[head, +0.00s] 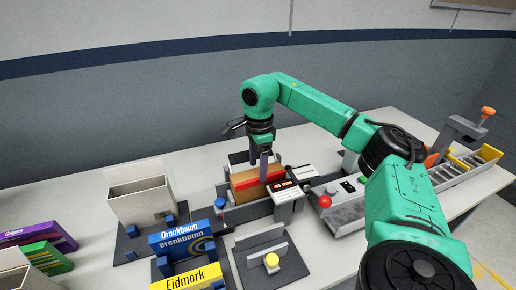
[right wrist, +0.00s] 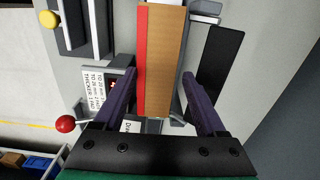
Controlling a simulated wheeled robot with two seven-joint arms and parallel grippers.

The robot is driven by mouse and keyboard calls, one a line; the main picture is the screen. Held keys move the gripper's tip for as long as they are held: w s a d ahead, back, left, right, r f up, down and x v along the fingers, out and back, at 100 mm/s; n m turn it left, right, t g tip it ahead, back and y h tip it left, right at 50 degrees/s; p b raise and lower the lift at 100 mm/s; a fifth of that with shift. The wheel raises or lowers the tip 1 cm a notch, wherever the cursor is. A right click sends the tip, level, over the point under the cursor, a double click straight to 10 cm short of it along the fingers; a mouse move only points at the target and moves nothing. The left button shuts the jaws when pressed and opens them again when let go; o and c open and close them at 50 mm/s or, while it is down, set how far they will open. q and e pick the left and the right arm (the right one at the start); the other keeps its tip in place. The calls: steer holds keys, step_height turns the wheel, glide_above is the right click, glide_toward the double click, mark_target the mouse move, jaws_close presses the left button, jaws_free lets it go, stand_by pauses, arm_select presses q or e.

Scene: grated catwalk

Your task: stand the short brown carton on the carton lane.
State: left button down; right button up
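The short brown carton (head: 247,189), with a red strip along one edge, sits in a grey fixture near the table's middle. It also shows in the right wrist view (right wrist: 165,50), running lengthwise between the fingers. My right gripper (head: 259,158) is over the carton, pointing down, one finger on either side of it. In the right wrist view the gripper (right wrist: 160,75) is open, its fingertips close to the carton's long sides; contact cannot be told. My left gripper is not in view. No lane is clearly marked as the carton lane.
A label plate (head: 286,190) and a red knob (head: 325,202) stand right of the carton. A grey open box (head: 140,201), a blue Drenkbaum carton (head: 181,240) and a yellow Eidmork carton (head: 187,279) are left. A roller track (head: 470,165) lies at right. The table behind is bare.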

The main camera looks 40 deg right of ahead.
mark_target(258, 173)
steer(key=shift+s+f, duration=0.2)
steer(key=shift+f, duration=0.3)
steer(key=shift+s+f, duration=0.15)
steer(key=shift+f, duration=0.35)
steer(key=shift+a+f, duration=0.1)
steer(key=shift+f, duration=0.2)
steer(key=shift+w+f, duration=0.2)
steer(key=shift+f, duration=0.05)
steer(key=c, duration=1)
steer(key=shift+r+p, duration=0.35)
steer(key=shift+p, duration=0.1)
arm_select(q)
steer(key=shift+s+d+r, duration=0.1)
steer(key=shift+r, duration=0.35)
arm_select(e)
steer(key=shift+c, duration=0.2)
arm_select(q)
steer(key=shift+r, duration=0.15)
arm_select(e)
steer(key=shift+d, duration=0.2)
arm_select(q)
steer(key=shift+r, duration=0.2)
